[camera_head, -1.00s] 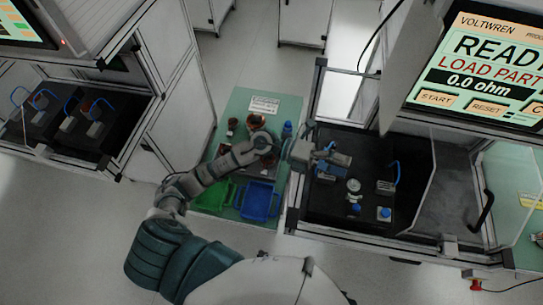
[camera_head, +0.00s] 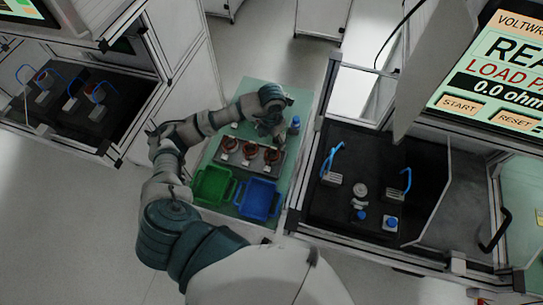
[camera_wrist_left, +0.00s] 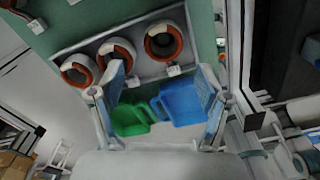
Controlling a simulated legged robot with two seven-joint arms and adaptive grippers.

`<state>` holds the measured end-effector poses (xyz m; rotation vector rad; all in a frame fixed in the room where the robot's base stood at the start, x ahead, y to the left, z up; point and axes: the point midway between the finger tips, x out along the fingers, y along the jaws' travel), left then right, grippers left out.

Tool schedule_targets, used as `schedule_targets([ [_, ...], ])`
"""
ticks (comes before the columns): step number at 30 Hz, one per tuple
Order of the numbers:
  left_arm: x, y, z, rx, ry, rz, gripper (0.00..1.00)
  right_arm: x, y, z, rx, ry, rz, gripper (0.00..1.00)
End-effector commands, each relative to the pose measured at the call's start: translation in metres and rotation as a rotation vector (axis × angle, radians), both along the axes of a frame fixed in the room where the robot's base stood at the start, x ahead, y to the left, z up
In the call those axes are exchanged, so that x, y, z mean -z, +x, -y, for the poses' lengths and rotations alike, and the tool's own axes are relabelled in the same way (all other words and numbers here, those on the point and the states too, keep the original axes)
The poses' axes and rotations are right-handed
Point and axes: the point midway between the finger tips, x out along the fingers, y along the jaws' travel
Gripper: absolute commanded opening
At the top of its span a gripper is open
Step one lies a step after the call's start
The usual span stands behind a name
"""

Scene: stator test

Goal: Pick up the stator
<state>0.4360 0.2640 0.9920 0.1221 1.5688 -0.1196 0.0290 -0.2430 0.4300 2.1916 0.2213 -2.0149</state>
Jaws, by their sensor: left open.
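Three stators, copper-red rings with pale outer rims, sit in a row on a dark tray (camera_head: 240,165) on the green table. In the head view they are the left stator (camera_head: 229,145), the middle stator (camera_head: 250,151) and the right stator (camera_head: 272,156). The wrist view shows them as the left (camera_wrist_left: 77,69), middle (camera_wrist_left: 116,51) and right stator (camera_wrist_left: 165,41). My left gripper (camera_head: 268,130) is above the table near the right end of the row. Its fingers (camera_wrist_left: 162,75) are apart with no stator between them. My right gripper is not in view.
A green bin (camera_head: 212,186) and a blue bin (camera_head: 259,199) stand at the near end of the table. A blue bottle (camera_head: 295,125) stands near its right edge. The test station (camera_head: 335,215), with frame posts and blue-cabled fixtures, is to the right.

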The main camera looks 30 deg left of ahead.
Motion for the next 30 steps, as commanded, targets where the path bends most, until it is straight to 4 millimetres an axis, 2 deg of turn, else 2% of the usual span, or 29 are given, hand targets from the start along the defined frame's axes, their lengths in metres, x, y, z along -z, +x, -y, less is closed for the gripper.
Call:
schedule_targets([
  [3, 0.023, -0.001, 0.0, 0.001, 0.0, -0.004, 0.76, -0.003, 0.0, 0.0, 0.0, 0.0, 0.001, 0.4],
  [11, 0.045, -0.003, 0.001, 0.001, -0.002, -0.001, 0.76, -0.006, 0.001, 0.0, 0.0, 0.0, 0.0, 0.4],
  [19, 0.084, -0.009, 0.003, 0.0, -0.003, -0.002, 0.76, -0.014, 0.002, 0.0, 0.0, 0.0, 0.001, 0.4],
  [28, 0.092, -0.009, 0.003, 0.003, -0.002, 0.0, 0.76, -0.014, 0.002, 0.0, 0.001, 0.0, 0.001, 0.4],
  [29, 0.092, -0.009, 0.003, 0.003, -0.002, 0.0, 0.71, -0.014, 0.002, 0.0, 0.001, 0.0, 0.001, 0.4],
  [30, 0.092, -0.009, 0.003, 0.003, -0.002, 0.0, 0.61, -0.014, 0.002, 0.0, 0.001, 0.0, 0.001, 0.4],
])
